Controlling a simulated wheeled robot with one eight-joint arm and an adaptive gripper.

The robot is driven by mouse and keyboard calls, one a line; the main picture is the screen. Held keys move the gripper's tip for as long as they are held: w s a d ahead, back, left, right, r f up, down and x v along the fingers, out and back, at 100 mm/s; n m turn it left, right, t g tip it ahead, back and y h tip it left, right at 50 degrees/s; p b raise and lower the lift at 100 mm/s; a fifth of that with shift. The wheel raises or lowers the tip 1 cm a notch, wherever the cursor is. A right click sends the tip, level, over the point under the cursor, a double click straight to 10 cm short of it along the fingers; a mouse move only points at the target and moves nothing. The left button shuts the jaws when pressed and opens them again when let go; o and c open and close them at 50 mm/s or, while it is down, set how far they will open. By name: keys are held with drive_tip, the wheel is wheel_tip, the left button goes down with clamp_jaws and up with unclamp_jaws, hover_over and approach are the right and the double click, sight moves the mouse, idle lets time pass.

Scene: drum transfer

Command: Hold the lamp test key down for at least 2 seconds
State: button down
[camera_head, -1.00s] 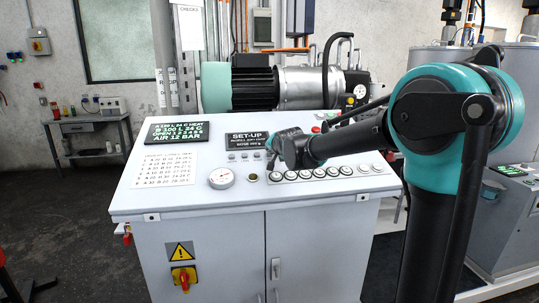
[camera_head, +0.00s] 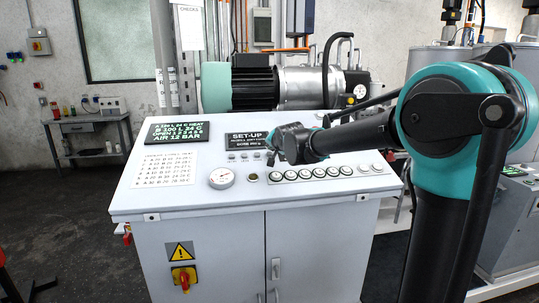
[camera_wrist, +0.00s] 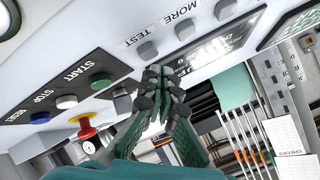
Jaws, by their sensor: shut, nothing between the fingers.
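The lamp test key is likely the grey round key (camera_wrist: 147,50) beside the printed word TEST in the wrist view. It is one of three grey keys in a row below the SET-UP display (camera_head: 246,142) on the sloped white console. My gripper (camera_wrist: 155,74) is shut and empty, its dark fingertips close to that key. I cannot tell whether they touch it or whether the key is pressed. In the head view my gripper (camera_head: 271,158) points down just right of the key row, and my wrist hides part of the panel.
The wrist view shows a START button (camera_wrist: 100,81), green, with a white STOP button (camera_wrist: 67,101) and a blue RESET button (camera_wrist: 40,118) near my fingers. A red emergency knob (camera_wrist: 87,132) stands up there.

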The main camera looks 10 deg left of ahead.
drive_tip(key=shift+s+d+r, duration=0.1)
drive_tip(key=shift+s+r, duration=0.15)
drive_tip(key=shift+r, duration=0.55)
drive_tip(key=shift+s+d+r, duration=0.1)
drive_tip(key=shift+s+r, duration=0.2)
drive_tip(key=shift+r, duration=0.45)
drive_tip(key=shift+s+r, duration=0.25)
drive_tip(key=shift+r, duration=0.55)
